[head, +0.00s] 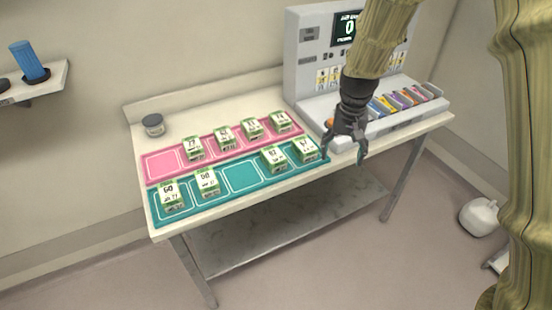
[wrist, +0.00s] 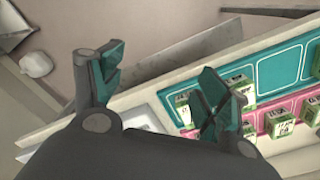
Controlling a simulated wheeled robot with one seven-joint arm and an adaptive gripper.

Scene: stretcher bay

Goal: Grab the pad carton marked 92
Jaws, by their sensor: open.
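Several small white-and-green cartons stand on two mats on the bench. On the teal mat (head: 240,177), the left cartons read about 60 (head: 171,195) and 98 (head: 206,182). Towards its right end stand a carton whose number may be 92 (head: 274,158) and another with an unclear number (head: 305,150). The pink mat (head: 161,165) holds several more; their numbers are too small to read surely. My gripper (head: 344,153) is open and empty, above the bench's front edge, right of the teal mat's end. The wrist view shows its spread fingers (wrist: 160,85) with cartons beyond the right one.
A grey dispenser console (head: 307,75) with coloured items in its tray stands at the bench's right back, close to my gripper. A dark-lidded jar (head: 153,124) stands at the back left. A wall shelf (head: 45,84) holds a blue cylinder (head: 28,60).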

